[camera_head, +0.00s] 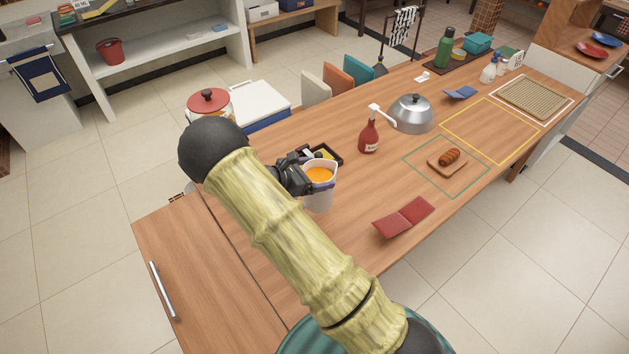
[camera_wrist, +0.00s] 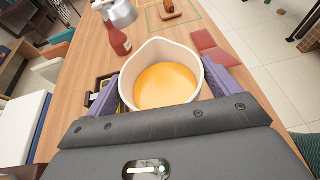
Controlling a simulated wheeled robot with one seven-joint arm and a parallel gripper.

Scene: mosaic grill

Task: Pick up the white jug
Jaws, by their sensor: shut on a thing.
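The white jug (camera_head: 319,196) holds orange liquid and stands upright at the left part of the wooden counter in the head view. In the wrist view the jug (camera_wrist: 189,54) fills the middle, its open top and the liquid facing the camera. My gripper (camera_head: 318,181) has its purple-padded fingers on both sides of the jug and is shut on it. It also shows in the wrist view (camera_wrist: 165,82). I cannot tell whether the jug's base touches the counter, as my arm partly covers that area.
A small black tray (camera_head: 338,157) lies just behind the jug. A red pump bottle (camera_head: 369,135) and a metal dome (camera_head: 411,114) stand farther along. A red folded booklet (camera_head: 404,217) lies near the front edge. A wooden board (camera_head: 436,166) with bread sits in a green outline. Bare counter lies between.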

